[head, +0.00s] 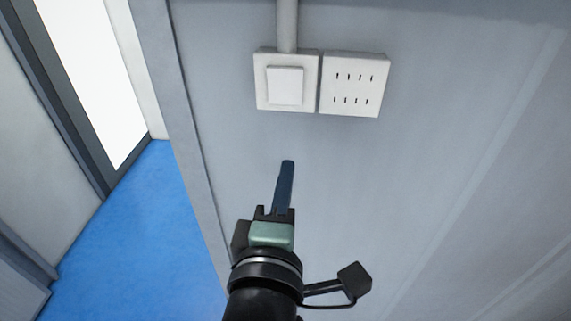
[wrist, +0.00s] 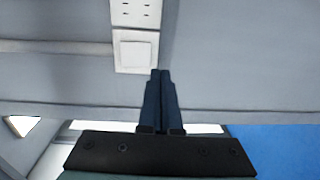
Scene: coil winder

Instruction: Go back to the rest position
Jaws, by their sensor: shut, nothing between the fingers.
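My gripper (head: 287,163) is shut and empty, with its dark blue fingers pressed together. In the head view it points up toward a grey wall (head: 430,170), below a white wall switch (head: 286,84). In the wrist view the shut fingers (wrist: 160,73) reach up to the lower right of the switch (wrist: 135,51) in the picture. I cannot tell whether the fingertips touch the wall. No marker of a rest position shows in either view.
A white slotted panel (head: 354,84) sits right of the switch, and a conduit (head: 287,25) runs up from the switch. Left of the wall's edge is open blue floor (head: 140,240), with a dark-framed bright opening (head: 90,75) beyond.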

